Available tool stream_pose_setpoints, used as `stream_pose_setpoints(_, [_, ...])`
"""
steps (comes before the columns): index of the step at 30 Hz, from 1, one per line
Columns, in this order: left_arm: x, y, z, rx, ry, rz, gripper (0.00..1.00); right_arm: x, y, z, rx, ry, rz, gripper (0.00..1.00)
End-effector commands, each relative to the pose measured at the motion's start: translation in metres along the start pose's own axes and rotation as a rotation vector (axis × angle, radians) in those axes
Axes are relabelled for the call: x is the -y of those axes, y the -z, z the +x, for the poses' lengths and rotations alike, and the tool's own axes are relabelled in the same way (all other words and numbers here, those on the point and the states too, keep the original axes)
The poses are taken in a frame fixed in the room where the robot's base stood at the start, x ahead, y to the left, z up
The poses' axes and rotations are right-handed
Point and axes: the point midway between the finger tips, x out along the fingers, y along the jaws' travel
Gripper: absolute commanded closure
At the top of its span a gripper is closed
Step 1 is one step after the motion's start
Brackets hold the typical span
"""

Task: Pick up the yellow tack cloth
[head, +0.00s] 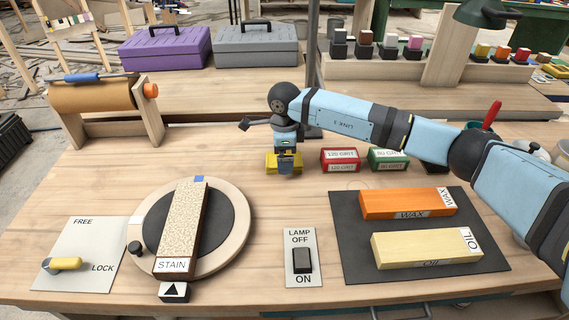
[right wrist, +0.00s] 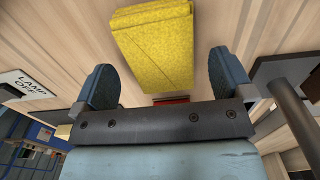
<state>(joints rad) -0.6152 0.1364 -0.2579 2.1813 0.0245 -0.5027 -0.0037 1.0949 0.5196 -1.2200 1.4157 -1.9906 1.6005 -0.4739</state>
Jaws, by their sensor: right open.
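The yellow tack cloth (head: 270,165) is a small folded block on the wooden bench, left of the red and green grit blocks. In the head view my right gripper (head: 287,165) is over it and hides part of it. In the right wrist view the cloth (right wrist: 155,45) shows ahead of and between the two spread fingers of my right gripper (right wrist: 157,80), with gaps on both sides. The right gripper is open and holds nothing. My left gripper is not in view.
A red 120 grit block (head: 341,160) and a green 80 grit block (head: 388,160) stand to the right. The turntable (head: 236,250) with the stain board (head: 184,225) and the lamp switch (head: 302,259) are nearer. A dark mat (head: 360,255) holds wax and oil boards.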

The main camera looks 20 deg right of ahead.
Motion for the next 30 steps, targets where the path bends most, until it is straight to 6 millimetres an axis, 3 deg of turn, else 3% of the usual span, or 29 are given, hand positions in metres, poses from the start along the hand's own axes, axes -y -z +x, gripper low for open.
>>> stream_pose_setpoints(3, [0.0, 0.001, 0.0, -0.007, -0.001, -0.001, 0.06, -0.001, 0.0, 0.018, 0.0, -0.001, -0.001, 0.01])
stream_pose_setpoints(11, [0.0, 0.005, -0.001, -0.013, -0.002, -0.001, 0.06, 0.0, 0.0, 0.021, 0.0, 0.0, 0.0, 0.03])
stream_pose_setpoints(15, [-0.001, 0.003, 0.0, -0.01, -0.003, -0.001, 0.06, 0.0, 0.0, 0.021, 0.0, 0.0, 0.0, 0.36])
stream_pose_setpoints(18, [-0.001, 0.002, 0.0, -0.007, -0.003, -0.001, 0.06, 0.0, 0.0, 0.021, 0.0, 0.0, 0.0, 0.54])
stream_pose_setpoints(30, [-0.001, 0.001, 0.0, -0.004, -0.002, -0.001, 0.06, 0.0, 0.0, 0.014, 0.001, 0.001, 0.0, 0.55])
